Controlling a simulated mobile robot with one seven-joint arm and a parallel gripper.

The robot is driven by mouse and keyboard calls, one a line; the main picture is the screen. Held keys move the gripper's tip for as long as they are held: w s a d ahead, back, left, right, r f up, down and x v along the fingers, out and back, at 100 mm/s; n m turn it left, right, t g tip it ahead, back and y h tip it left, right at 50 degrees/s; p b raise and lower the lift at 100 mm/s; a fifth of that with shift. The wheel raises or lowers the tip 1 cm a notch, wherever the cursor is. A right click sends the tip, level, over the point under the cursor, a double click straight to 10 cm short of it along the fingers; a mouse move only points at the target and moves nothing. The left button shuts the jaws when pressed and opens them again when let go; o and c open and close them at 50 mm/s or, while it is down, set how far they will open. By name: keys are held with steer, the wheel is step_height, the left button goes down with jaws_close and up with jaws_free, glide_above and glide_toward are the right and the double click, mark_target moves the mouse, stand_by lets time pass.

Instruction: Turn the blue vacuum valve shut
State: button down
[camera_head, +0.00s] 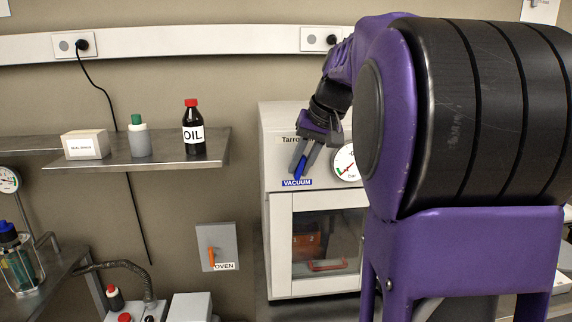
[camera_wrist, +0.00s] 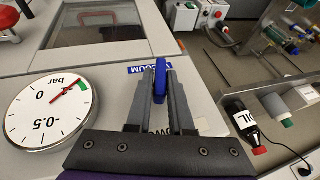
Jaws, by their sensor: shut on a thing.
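The blue vacuum valve handle (camera_head: 302,170) sits on the front of the white oven (camera_head: 277,240), just above the blue VACUUM label (camera_head: 297,183). My gripper (camera_head: 303,157) is at the valve with its fingers on either side of the handle. In the wrist view the blue handle (camera_wrist: 160,75) shows between the two grey fingertips of my gripper (camera_wrist: 160,85), which are shut on it. The fingers hide part of the handle and its base. The VACUUM label (camera_wrist: 150,68) is partly covered by the fingers.
A shelf (camera_head: 140,165) at left holds an oil bottle (camera_head: 193,128), a smaller bottle and a box. An orange OVEN switch (camera_head: 211,256) is on the wall.

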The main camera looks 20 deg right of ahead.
steer(key=y, duration=0.1)
steer(key=m+t+y+b, duration=0.1)
steer(key=y, duration=0.1)
steer(key=shift+d+f, duration=0.15)
steer(key=shift+d, duration=0.15)
steer(key=y+b, duration=0.1)
steer(key=t+y, duration=0.1)
steer(key=y, duration=0.1)
steer(key=shift+s+f+m+b, duration=0.1)
steer(key=shift+f+m+b, duration=0.1)
steer(key=shift+m+b, duration=0.2)
steer(key=m+t+y+b, duration=0.1)
steer(key=t+y+b, duration=0.1)
steer(key=y, duration=0.2)
steer(key=shift+f+b, duration=0.15)
steer(key=shift+b, duration=0.15)
steer(key=shift+m+t+y+b, duration=0.5)
steer(key=shift+t+y+b, duration=0.4)
steer(key=shift+y, duration=0.4)
steer(key=c, duration=0.9)
jaws_free()
steer(key=shift+o, duration=0.2)
